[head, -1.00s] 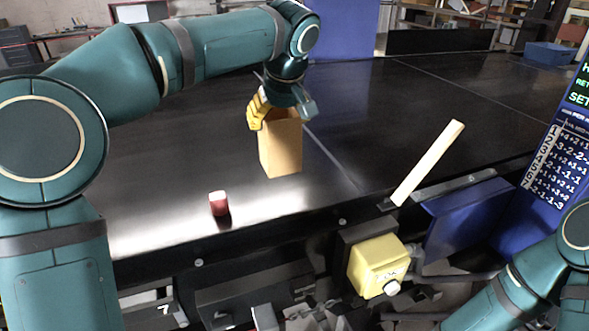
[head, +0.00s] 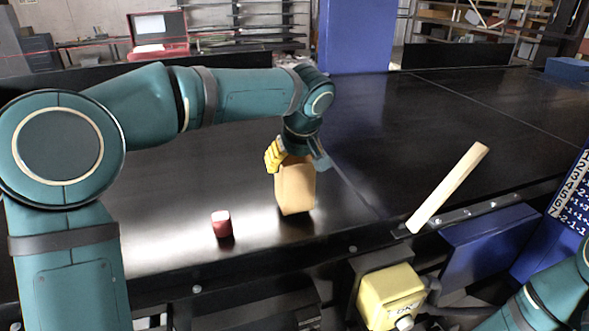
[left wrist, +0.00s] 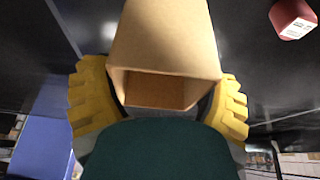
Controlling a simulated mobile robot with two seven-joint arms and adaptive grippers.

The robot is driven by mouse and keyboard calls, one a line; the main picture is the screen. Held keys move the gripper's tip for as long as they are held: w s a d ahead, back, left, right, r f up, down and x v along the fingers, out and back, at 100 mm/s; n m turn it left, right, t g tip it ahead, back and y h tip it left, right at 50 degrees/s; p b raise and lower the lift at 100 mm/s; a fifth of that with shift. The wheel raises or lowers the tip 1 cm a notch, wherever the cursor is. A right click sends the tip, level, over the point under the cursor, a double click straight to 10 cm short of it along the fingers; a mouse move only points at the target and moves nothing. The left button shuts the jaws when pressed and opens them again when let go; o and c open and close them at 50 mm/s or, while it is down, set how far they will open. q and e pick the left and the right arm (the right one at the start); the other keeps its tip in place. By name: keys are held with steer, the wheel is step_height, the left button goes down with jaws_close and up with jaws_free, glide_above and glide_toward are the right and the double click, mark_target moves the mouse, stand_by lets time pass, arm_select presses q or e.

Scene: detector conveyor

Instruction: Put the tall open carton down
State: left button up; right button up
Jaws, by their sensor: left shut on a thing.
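The tall open carton (head: 296,190) is plain tan cardboard, held over the dark conveyor belt (head: 180,180) in the head view. It leans slightly, with its lower end just above or at the belt; I cannot tell whether it touches. My left gripper (head: 297,160) is shut on its upper part from above. In the left wrist view, yellow fingers (left wrist: 160,97) lie on either side of the carton (left wrist: 165,40), and its open end faces the camera with a bare inner wall showing. My right gripper is out of view; only part of that arm shows at lower right.
A small red block (head: 222,224) stands on the belt left of the carton; it also shows in the left wrist view (left wrist: 292,18). A pale bar (head: 448,188) slants up at the belt's front edge. A yellow box (head: 390,295) is below. The belt behind is clear.

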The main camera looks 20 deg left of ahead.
arm_select(q)
steer(key=shift+f, duration=0.85)
steer(key=o, duration=1.1)
steer(key=shift+f, duration=0.1)
steer(key=shift+o, duration=0.2)
steer(key=v, duration=1.2)
steer(key=shift+a, duration=0.1)
